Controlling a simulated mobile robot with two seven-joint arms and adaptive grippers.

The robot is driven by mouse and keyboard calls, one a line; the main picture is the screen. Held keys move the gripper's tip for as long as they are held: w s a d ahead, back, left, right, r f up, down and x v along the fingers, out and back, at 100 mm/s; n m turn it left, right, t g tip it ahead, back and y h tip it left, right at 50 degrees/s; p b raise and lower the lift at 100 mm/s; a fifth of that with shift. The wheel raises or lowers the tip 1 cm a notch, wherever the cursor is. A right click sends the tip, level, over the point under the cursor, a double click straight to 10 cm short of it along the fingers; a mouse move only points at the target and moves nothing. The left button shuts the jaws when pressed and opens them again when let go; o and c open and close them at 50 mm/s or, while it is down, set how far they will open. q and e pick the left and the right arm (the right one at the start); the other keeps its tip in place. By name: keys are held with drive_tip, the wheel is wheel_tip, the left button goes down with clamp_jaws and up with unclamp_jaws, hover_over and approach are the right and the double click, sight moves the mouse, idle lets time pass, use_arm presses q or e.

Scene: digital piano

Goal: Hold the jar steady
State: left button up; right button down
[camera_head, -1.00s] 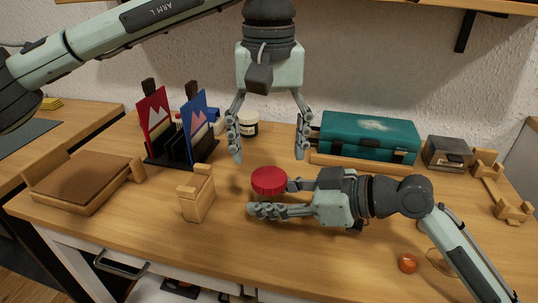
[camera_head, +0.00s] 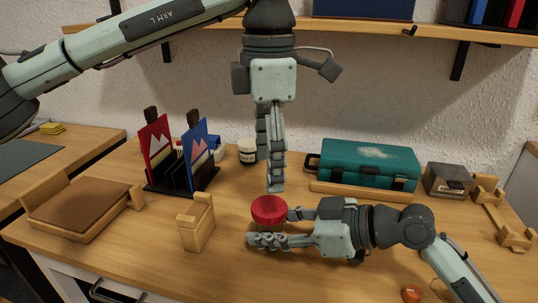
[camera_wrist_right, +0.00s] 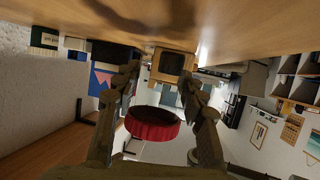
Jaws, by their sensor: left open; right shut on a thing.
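The jar has a ribbed red lid (camera_head: 268,210) and stands on the table in front of the teal case. Its body is mostly hidden by my right gripper (camera_head: 268,228), which comes in low from the right and is shut on it. In the right wrist view the red lid (camera_wrist_right: 152,124) shows between the two fingers. My left gripper (camera_head: 275,186) hangs pointing down just above the lid, apart from it. It is seen edge-on, with one finger largely covering the other, and it is open and empty.
A white jar with a dark label (camera_head: 247,152) stands behind. A teal case (camera_head: 367,164), a wooden strip (camera_head: 362,193) and a grey box (camera_head: 449,180) lie to the right.

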sight(269, 205)
use_arm(q)
drive_tip(key=n, duration=0.4)
drive_tip(key=shift+r, duration=0.3)
drive_tip(key=shift+f, duration=4)
drive_tip(key=c, duration=1.3)
drive_tip(key=o, duration=1.4)
drive_tip(key=shift+r, duration=0.1)
